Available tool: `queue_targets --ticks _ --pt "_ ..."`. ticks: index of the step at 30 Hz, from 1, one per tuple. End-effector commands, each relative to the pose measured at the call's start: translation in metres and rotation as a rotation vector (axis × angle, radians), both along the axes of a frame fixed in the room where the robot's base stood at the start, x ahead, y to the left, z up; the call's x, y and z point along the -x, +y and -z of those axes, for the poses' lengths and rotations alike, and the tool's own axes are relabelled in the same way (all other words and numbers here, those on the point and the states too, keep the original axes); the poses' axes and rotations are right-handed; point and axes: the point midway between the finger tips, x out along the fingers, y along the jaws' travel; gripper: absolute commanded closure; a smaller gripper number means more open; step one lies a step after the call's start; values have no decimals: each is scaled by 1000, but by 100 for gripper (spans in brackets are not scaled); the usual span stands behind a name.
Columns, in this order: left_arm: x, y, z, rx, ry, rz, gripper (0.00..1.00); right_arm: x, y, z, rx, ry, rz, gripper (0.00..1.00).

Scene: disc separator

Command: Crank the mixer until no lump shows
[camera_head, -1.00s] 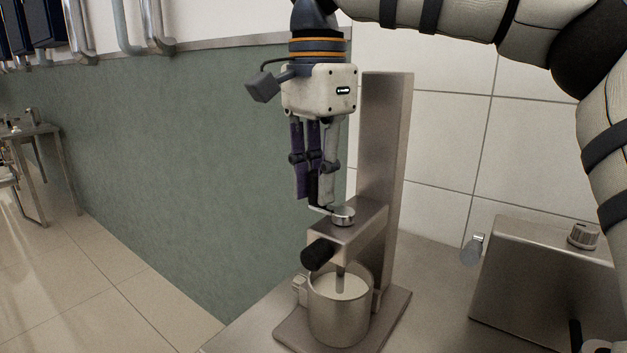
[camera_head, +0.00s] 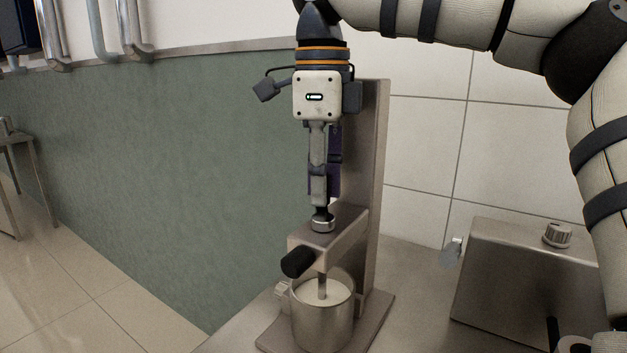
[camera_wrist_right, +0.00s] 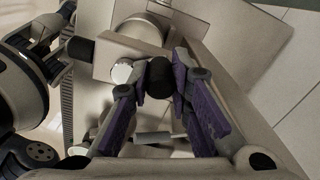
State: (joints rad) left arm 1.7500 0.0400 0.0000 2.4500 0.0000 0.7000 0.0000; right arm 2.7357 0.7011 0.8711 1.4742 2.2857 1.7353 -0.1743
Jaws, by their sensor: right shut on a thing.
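The mixer is a steel stand with a tall column (camera_head: 374,150), a head block (camera_head: 345,235) and a round silver crank hub (camera_head: 322,224) on top. My right gripper (camera_head: 322,208) points down just behind the hub. In the right wrist view its fingers (camera_wrist_right: 159,85) are shut on the black crank knob (camera_wrist_right: 158,77), beside the silver hub (camera_wrist_right: 122,72). A steel cup (camera_head: 323,322) stands under the head block, with the stirring shaft in a pale mix (camera_head: 318,292). I make out no clear lump on the visible surface.
A black cylindrical knob (camera_head: 297,263) sticks out at the front of the head block. A steel housing (camera_head: 515,285) with a ridged knob (camera_head: 557,235) stands to the right. A tiled wall (camera_head: 425,150) stands behind.

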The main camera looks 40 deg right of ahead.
Motion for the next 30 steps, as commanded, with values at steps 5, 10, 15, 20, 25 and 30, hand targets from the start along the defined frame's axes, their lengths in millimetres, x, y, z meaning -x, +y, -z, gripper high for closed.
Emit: queue_targets --ticks 5,10,15,20,25,30 --pt "0 0 0 0 -1 0 72 3 -5 -1 0 -4 138 100" --pt "0 0 0 0 -1 0 72 6 -8 -1 0 -4 242 100" --pt "0 0 0 0 -1 0 72 8 -10 -1 -1 -4 312 100" --pt "0 0 0 0 -1 0 72 9 -10 -1 -2 -4 351 100" --pt "0 0 0 0 -1 0 72 10 -11 -1 -1 -4 367 100" --pt "0 0 0 0 -1 0 72 10 -11 -1 0 -4 369 100"
